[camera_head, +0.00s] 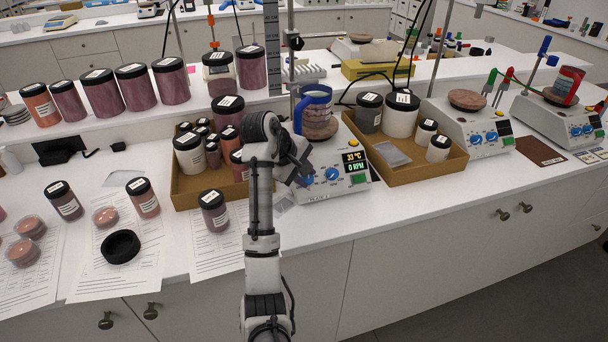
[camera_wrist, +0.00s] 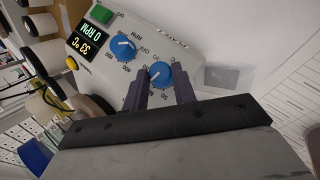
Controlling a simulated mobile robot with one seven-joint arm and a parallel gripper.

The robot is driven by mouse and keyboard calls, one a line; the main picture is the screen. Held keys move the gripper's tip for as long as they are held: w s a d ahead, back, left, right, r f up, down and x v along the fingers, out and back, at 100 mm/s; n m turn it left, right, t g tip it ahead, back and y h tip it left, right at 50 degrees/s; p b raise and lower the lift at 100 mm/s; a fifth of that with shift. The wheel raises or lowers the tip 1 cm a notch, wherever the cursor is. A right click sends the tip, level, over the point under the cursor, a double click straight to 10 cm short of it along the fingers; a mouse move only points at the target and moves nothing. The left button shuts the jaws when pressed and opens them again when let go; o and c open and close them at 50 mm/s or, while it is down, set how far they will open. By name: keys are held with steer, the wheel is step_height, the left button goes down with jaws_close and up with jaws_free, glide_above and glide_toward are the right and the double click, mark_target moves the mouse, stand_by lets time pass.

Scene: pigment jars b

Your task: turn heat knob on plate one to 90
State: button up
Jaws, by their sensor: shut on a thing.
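The nearest hot plate (camera_head: 340,187) has two blue knobs on its front panel. Its display (camera_head: 354,162) reads 33 °C and 0 RPM, and the same display shows rotated in the wrist view (camera_wrist: 84,46). In the wrist view, my gripper (camera_wrist: 160,88) is shut on one blue knob (camera_wrist: 160,73), with one dark finger at each side. A white pointer mark shows on that knob; its dial numbers are partly hidden by the fingers. The other blue knob (camera_wrist: 123,49) is free beside it; it also shows in the head view (camera_head: 332,174). My gripper (camera_head: 298,168) hides the held knob in the head view.
A blue-handled beaker (camera_head: 312,100) stands on the plate's top. A cardboard tray with jars (camera_head: 185,190) is at left, another tray (camera_head: 423,168) at right. A loose jar (camera_head: 214,211) stands close left of my arm. Two more hot plates (camera_head: 484,138) (camera_head: 570,131) stand farther right.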

steer(key=m+y, duration=0.1)
steer(key=m+g, duration=0.1)
steer(key=m+g+y, duration=0.1)
steer(key=shift+w+r+y, duration=0.15)
steer(key=shift+w+y, duration=0.1)
steer(key=shift+y, duration=0.05)
steer(key=m+g+y, duration=0.1)
steer(key=m+y, duration=0.1)
steer(key=d+m+y, duration=0.1)
steer(key=m+y, duration=0.1)
steer(key=m, duration=0.1)
steer(key=shift+w+g, duration=0.15)
steer(key=shift+g, duration=0.25)
steer(key=m+y, duration=0.2)
steer(key=d+m+y, duration=0.1)
steer(key=shift+m+y, duration=0.4)
steer(key=m+y, duration=0.1)
steer(key=m+t+y, duration=0.1)
steer(key=m, duration=0.1)
steer(key=m+y, duration=0.1)
steer(key=shift+d+f+m+y, duration=0.3)
steer(key=shift+f+m+y, duration=0.1)
steer(key=o, duration=1)
